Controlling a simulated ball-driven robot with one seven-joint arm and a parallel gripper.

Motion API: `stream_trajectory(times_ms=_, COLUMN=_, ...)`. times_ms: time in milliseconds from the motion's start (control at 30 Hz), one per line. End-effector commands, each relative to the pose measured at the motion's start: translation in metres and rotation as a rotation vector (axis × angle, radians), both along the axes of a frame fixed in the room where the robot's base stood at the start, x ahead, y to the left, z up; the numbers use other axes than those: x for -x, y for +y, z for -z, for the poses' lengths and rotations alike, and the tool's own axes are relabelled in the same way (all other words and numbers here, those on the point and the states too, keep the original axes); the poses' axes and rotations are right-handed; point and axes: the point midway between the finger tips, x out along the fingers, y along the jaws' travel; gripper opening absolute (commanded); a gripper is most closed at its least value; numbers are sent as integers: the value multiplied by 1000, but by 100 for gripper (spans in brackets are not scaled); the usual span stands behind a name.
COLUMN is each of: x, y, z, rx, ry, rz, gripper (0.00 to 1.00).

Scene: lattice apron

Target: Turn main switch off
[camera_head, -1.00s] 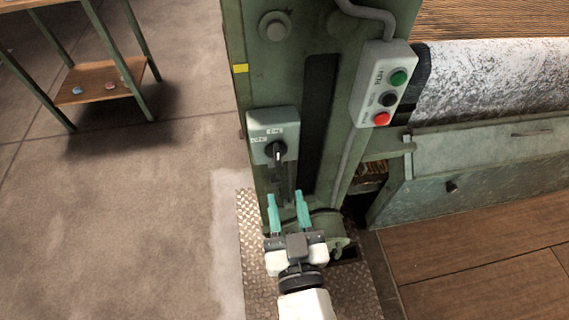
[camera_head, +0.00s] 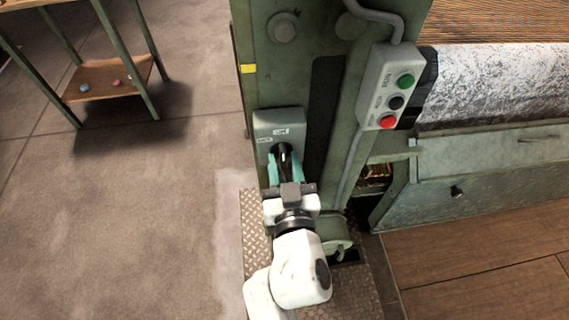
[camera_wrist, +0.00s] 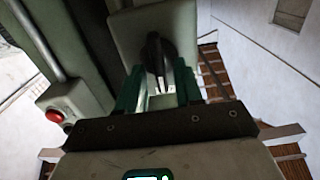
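The main switch is a grey-green box (camera_head: 279,122) on the green machine post, with small white labels and a black rotary handle (camera_head: 285,156). My gripper (camera_head: 285,164) is at the handle from below, with one teal finger on each side of it. In the wrist view, the switch box (camera_wrist: 185,30) and black handle (camera_wrist: 157,48) are just beyond my gripper (camera_wrist: 158,88). The fingers are apart with a visible gap between them. I cannot tell whether either finger touches the handle. My gripper hides the handle's lower part in the head view.
A control box (camera_head: 387,87) with green, black and red buttons is on the right of the post; its red button (camera_wrist: 55,116) shows at left in the wrist view. A wooden-shelved table (camera_head: 108,84) stands back left. The floor left of the post is clear.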

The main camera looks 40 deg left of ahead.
Motion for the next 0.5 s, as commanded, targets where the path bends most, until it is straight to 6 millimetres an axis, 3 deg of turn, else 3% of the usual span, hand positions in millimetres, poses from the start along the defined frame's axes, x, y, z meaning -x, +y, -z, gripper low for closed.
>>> stream_trajectory(times_ms=333, x=0, y=0, z=0, rx=0, ry=0, rz=0, gripper=1)
stream_trajectory(times_ms=500, x=0, y=0, z=0, rx=0, ry=0, rz=0, gripper=0)
